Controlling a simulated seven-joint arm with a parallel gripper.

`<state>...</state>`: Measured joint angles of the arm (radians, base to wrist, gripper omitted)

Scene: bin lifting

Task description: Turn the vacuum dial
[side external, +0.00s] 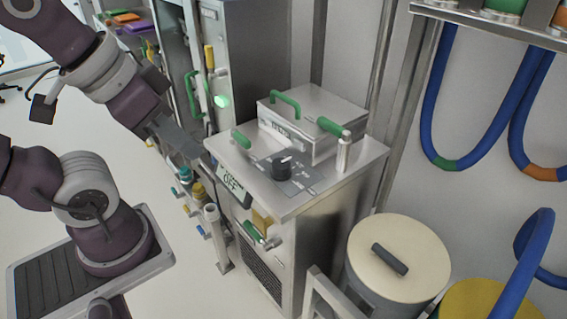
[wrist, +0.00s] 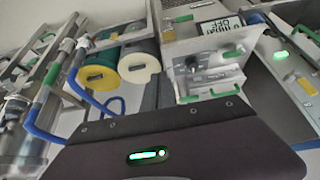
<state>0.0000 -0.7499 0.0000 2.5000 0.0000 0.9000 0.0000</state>
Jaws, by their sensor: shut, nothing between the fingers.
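The vacuum dial (side external: 282,168) is a black knob with a white pointer mark, on a grey panel on top of a metal cabinet (side external: 335,192). The dial (wrist: 192,62) also shows in the wrist view, at the upper middle. A small display (side external: 232,184) on the cabinet's front edge reads OFF in its lower line. My gripper (side external: 197,153) is shut and empty, to the left of the cabinet top and clear of the dial. Its fingertips cannot be made out in the wrist view, where my dark hand fills the bottom.
A metal box with a green handle (side external: 285,103) stands behind the dial. Green-gripped levers (side external: 333,127) stand at the right and left of the top. A cream-lidded drum (side external: 395,258) stands at the right front. Blue hoses (side external: 432,110) hang at the right.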

